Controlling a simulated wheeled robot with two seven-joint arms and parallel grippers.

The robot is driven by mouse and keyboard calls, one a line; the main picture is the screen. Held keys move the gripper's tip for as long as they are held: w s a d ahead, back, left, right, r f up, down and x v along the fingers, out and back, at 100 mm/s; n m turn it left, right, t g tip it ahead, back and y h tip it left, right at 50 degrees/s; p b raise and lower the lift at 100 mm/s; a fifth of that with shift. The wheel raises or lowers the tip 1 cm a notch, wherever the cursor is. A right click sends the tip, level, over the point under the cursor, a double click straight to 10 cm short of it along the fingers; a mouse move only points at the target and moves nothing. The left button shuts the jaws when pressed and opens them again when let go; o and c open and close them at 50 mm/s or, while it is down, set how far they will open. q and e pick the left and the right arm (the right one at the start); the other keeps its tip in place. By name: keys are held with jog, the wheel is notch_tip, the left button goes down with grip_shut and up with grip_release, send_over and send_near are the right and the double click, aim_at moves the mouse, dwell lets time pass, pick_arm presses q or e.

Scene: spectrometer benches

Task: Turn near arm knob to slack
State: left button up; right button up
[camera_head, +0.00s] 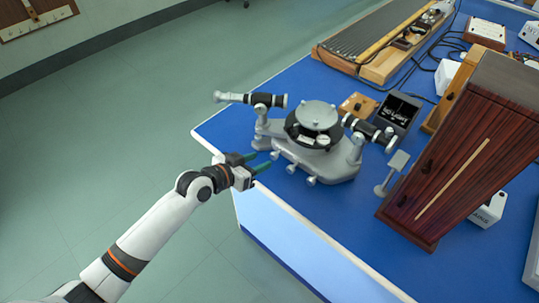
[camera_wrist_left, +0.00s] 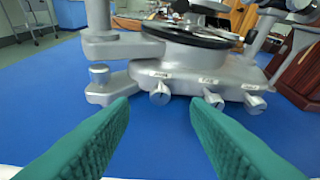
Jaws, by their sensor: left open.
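A grey spectrometer (camera_head: 312,140) with a round table and two telescope-like arms stands near the left corner of the blue bench. Several small silver knobs line its near edge. In the left wrist view a left knob (camera_wrist_left: 160,93), a middle knob (camera_wrist_left: 212,98) and a right knob (camera_wrist_left: 255,103) sit under small labels too blurred to read, so I cannot tell which is the near arm knob. My left gripper (camera_head: 257,162) is open and empty, its green fingers pointing at the knobs. In the wrist view the left knob lies ahead between the fingertips, apart from them. My right gripper is out of view.
A dark wooden cabinet (camera_head: 470,150) stands on the right of the bench. A long ridged board (camera_head: 370,35) lies behind. The bench's front-left edge is clear.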

aim_at(272, 156)
pick_arm(q)
jog(key=x, duration=0.4)
jog(key=shift+w+d+f, duration=0.1)
jog(key=shift+w, duration=0.05)
jog(key=shift+w+d+f, duration=0.2)
jog(key=shift+w+d, duration=0.15)
jog(key=shift+w, duration=0.1)
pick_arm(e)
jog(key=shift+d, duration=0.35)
pick_arm(q)
jog(key=shift+c, duration=0.5)
